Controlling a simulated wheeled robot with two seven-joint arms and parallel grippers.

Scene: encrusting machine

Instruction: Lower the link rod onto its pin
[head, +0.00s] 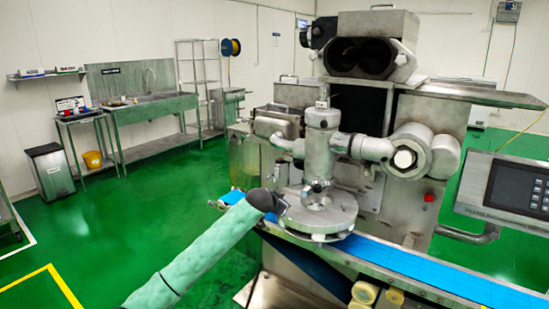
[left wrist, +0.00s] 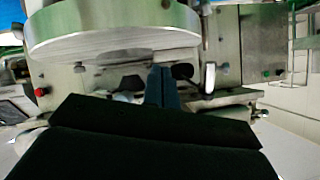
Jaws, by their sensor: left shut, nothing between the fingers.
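My left gripper (head: 281,205) reaches in from the lower left and is at the left edge of the round metal disc (head: 335,222) of the machine. In the left wrist view its two fingers (left wrist: 162,86) are together with nothing between them, close to the disc (left wrist: 115,42). I cannot single out the link rod or its pin with certainty. A small metal fitting with a dark knob (head: 317,187) stands on top of the disc. A pale, upright, narrow part (left wrist: 209,78) shows right of the fingers in the left wrist view. My right gripper is not in view.
A blue conveyor belt (head: 420,265) runs under the disc toward the lower right. The machine's vertical cylinder (head: 321,140) rises above the disc. A control panel (head: 515,188) stands at the right. A sink bench (head: 150,110) is far left, with open green floor (head: 130,210) before it.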

